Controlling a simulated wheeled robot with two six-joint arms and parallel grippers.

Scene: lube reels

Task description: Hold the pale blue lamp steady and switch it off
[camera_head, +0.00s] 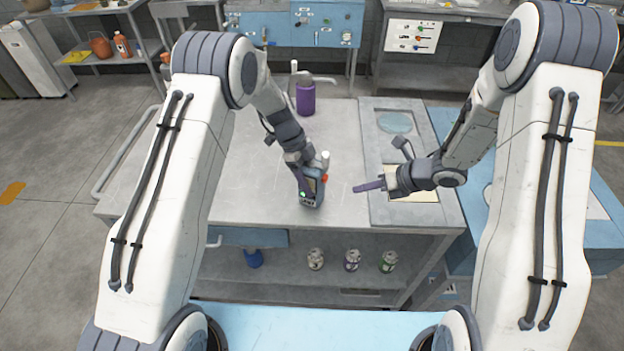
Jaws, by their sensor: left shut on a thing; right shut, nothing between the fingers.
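The pale blue lamp (313,190) stands upright near the front edge of the grey workbench (250,170). It is a small boxy body with a dark lower part, a red knob on its right side and a small lit green spot low on its front. My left gripper (305,175) reaches down from behind and is shut on the lamp, hiding part of its upper body. My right gripper (370,186) is shut and empty. Its fingertips point left at the lamp, a short gap to the right of it.
A purple bottle (306,97) stands at the back of the bench. A recessed panel with a pale blue disc (394,123) lies to the right. Three cans and a blue item (254,258) sit on the lower shelf. The left of the benchtop is clear.

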